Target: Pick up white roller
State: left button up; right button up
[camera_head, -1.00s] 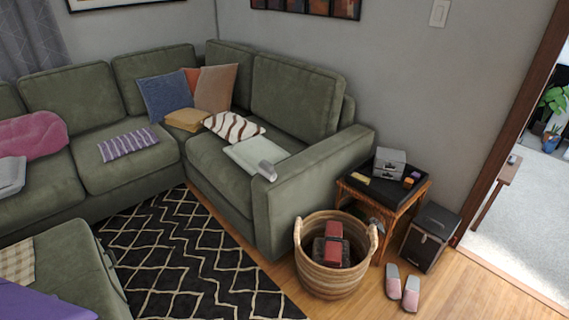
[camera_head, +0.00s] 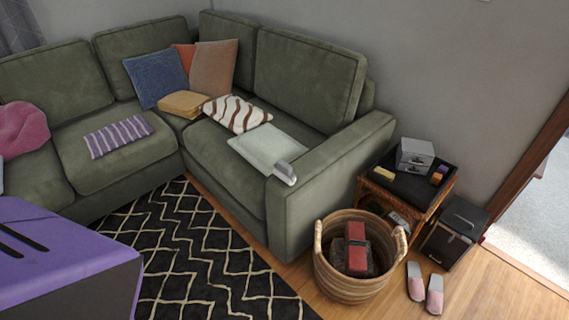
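A small white and grey roller-like object (camera_head: 284,172) lies on the sofa seat near the right armrest. It touches or overlaps the front corner of a pale flat cushion (camera_head: 262,147); I cannot tell exactly how it rests. It is small in view, and I cannot be sure that it is the white roller. Neither of my grippers shows in the head view.
A green sectional sofa (camera_head: 225,165) fills the back. A wicker basket (camera_head: 345,288) holding red and dark items stands before the armrest. A side table (camera_head: 410,183), black box (camera_head: 452,235) and pink slippers (camera_head: 425,290) are at right. A patterned rug (camera_head: 190,250) covers the floor.

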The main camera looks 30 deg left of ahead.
aim_at(283, 170)
jog(key=i+j, duration=0.2)
jog(key=j, duration=0.2)
jog(key=i+j, duration=0.15)
jog(key=j, duration=0.2)
jog(key=i+j, duration=0.2)
jog(key=j, duration=0.2)
jog(key=i+j, duration=0.15)
jog(key=j, duration=0.2)
jog(key=i+j+z, duration=0.1)
jog(key=j, duration=0.3)
jog(key=i+j, duration=0.45)
jog(key=j, duration=0.3)
jog(key=i+j, duration=0.15)
jog(key=j, duration=0.25)
jog(key=l, duration=0.2)
